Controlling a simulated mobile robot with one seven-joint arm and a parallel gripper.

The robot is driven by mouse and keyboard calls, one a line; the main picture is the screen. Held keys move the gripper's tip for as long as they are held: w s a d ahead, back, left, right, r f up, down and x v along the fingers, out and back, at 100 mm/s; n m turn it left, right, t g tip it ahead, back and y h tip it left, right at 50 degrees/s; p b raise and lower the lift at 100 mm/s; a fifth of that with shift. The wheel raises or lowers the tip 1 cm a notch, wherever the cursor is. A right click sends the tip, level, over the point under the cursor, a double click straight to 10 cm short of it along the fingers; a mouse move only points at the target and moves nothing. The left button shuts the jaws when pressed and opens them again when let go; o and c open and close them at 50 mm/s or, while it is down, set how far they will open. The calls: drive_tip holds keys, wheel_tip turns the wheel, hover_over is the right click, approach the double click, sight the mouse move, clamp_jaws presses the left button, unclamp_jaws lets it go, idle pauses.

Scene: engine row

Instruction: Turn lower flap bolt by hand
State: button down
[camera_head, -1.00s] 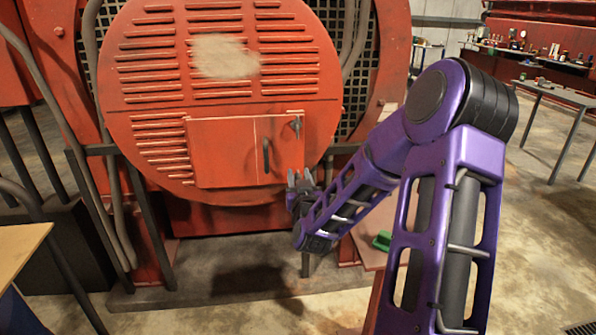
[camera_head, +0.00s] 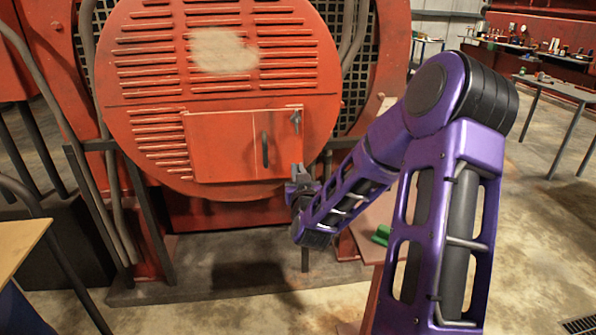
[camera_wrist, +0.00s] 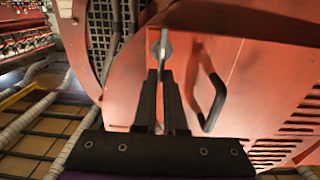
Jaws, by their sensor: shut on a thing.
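The red flap (camera_head: 225,150) is closed flat on the big round engine cover, with a dark handle (camera_head: 265,150) and an upper bolt (camera_head: 295,122) near its right edge. My gripper (camera_head: 297,170) is at the flap's lower right corner and hides the lower bolt in the head view. The wrist view appears upside down. It shows the grey lower flap bolt (camera_wrist: 162,48) beyond my fingertips, with a grey part running down between them. My gripper (camera_wrist: 160,76) is shut on it. The black handle (camera_wrist: 213,95) stands just beside the fingers, apart from them.
The louvred round cover (camera_head: 150,75) surrounds the flap. Dark posts and pipes (camera_head: 100,215) stand at the left, and a wooden table corner (camera_head: 22,240) juts in. A green object (camera_head: 381,235) lies below my arm. Open floor (camera_head: 540,230) lies right.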

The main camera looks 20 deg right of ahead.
drive_tip(key=shift+f+m+b, duration=0.9)
drive_tip(key=shift+m+b, duration=0.75)
drive_tip(key=shift+m, duration=4.3)
drive_tip(key=shift+f+m+b, duration=0.95)
drive_tip(key=shift+m+b, duration=0.7)
drive_tip(key=shift+m, duration=4.25)
drive_tip(key=shift+f+m+b, duration=0.9)
drive_tip(key=shift+m+b, duration=0.75)
drive_tip(key=shift+m, duration=4.3)
drive_tip(key=c, duration=1)
unclamp_jaws()
